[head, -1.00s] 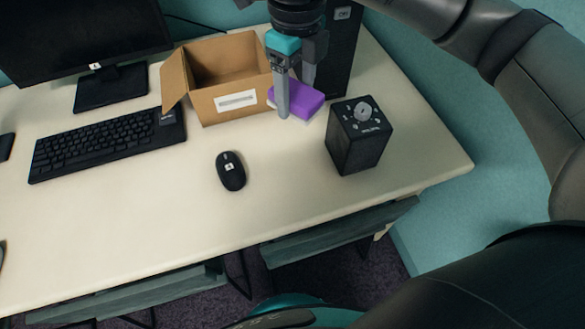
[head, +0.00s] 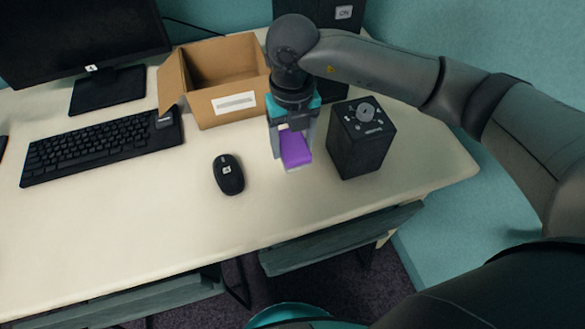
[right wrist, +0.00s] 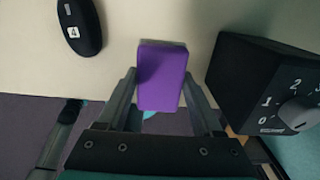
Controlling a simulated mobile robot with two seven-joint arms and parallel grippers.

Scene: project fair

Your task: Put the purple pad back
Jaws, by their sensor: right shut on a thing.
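The purple pad (head: 296,150) is a small block with a pale lower edge. My right gripper (head: 293,157) is shut on it, one finger on each side. In the right wrist view the pad (right wrist: 162,75) sits between the two fingers and sticks out past their tips. It is over the desk, between the mouse and the black box with a dial; I cannot tell how far above the desk top it is. My left gripper is not in view.
An open cardboard box (head: 213,108) with a white label stands behind, left of my right gripper. The black dial box (head: 357,155) is close on the right. A mouse (head: 228,174), keyboard (head: 100,145) and monitor (head: 85,40) are left. The desk front (head: 150,230) is clear.

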